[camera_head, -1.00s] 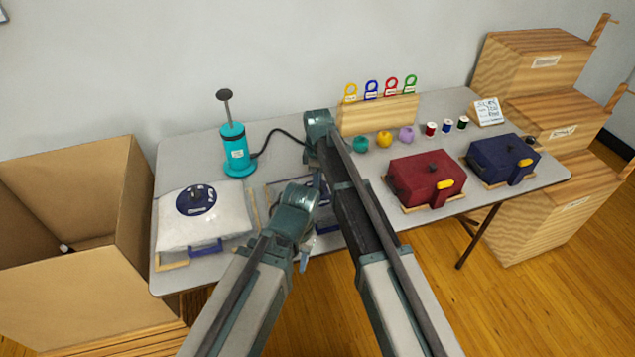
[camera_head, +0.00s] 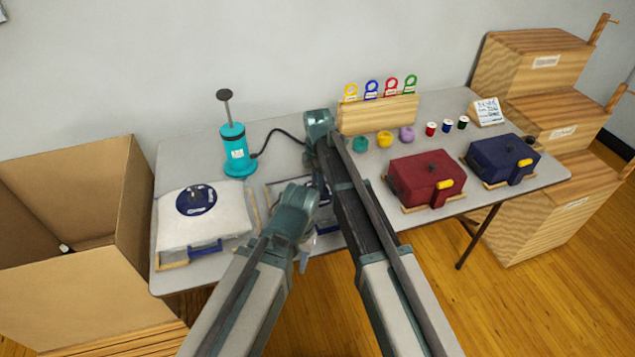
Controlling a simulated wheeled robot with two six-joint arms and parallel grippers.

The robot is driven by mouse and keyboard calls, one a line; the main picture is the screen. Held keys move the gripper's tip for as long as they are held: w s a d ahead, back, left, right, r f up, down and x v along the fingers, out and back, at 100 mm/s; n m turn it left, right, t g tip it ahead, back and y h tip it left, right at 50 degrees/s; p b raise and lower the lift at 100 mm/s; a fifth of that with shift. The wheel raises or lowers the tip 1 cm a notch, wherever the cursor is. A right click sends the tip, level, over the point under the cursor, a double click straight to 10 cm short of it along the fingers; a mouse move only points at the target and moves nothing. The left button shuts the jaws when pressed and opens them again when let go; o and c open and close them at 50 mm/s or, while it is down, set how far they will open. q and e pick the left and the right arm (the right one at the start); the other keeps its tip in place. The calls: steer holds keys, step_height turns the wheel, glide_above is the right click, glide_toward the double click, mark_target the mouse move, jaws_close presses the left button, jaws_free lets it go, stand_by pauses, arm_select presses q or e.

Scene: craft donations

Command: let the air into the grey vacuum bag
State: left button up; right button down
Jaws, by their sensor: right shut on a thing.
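A pale bag (camera_head: 232,222) lies at the left end of the table, with a round navy disc (camera_head: 196,199) and dark knob on top and a blue handle in front. A second pale grey bag (camera_head: 274,194) lies right of it, mostly hidden by my arms; I cannot tell which one is the grey vacuum bag. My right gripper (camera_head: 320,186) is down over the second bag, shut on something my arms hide. My left arm reaches to the second bag's front edge; its gripper (camera_head: 303,262) is mostly hidden, its jaws unclear.
A teal pump (camera_head: 236,152) stands behind the bags; its black hose runs behind my right arm. A red bag (camera_head: 425,175) and a navy bag (camera_head: 490,160) lie right. A wooden tag rack (camera_head: 378,114), yarn balls and spools stand behind. A cardboard box (camera_head: 70,290) stands left.

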stand_by(0.3)
steer(key=shift+c, duration=1.8)
jaws_free()
step_height(320, 180, up, 14)
steer(key=p, duration=1.3)
steer(key=shift+p, duration=0.4)
steer(key=shift+f, duration=0.15)
